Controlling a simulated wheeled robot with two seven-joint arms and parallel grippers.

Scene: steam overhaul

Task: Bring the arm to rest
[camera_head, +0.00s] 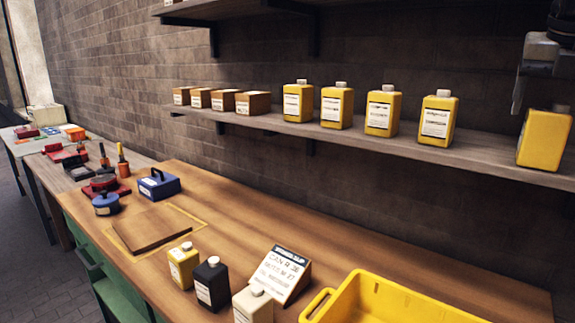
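My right gripper (538,104) hangs at the top right above the shelf, partly cut off by the picture's edge. One finger shows at its left side, apart from the gripper's middle, so it looks open. A yellow can (541,140) stands on the shelf (470,150) just below it. I see nothing held, though the other finger is not clear. My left gripper is not in view.
Several yellow cans (380,110) and small brown boxes (252,103) line the shelf. On the bench stand a yellow bottle (183,267), black bottle (212,284), cream bottle (252,306), sign (281,274) and yellow crate (318,300). The bench's back strip is clear.

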